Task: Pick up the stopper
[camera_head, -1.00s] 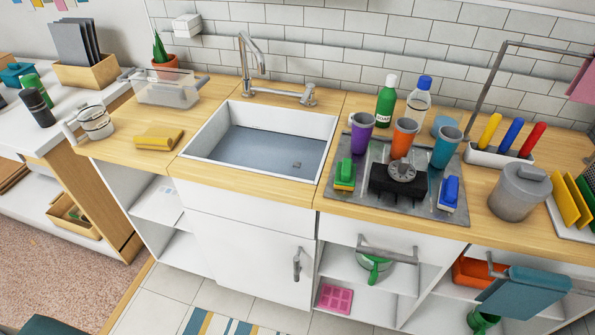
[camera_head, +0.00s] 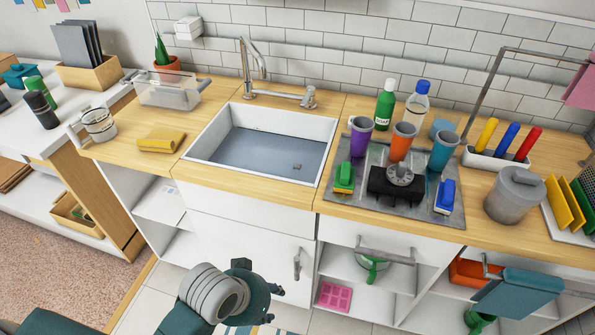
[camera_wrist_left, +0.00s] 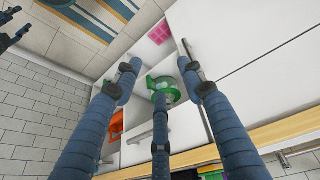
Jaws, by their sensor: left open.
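No stopper can be named for certain. A small dark grey piece (camera_head: 297,166) lies on the sink floor near its right side; I cannot tell whether it is a stopper or the drain. A grey round piece with a knob (camera_head: 400,173) sits on a black block on the drain mat, amid the cups. My left gripper (camera_head: 274,302) is low in front of the sink cabinet, well below the counter, empty. In the left wrist view its blue fingers (camera_wrist_left: 161,78) are spread open, with the lower cabinet shelves beyond. Dark fingertips, likely my right gripper (camera_wrist_left: 12,28), show at the left edge.
The sink (camera_head: 325,160) is empty otherwise. A grey canister (camera_head: 515,195) stands to the right. A yellow cloth (camera_head: 161,138) lies left of the sink. A tap (camera_head: 260,85) rises behind.

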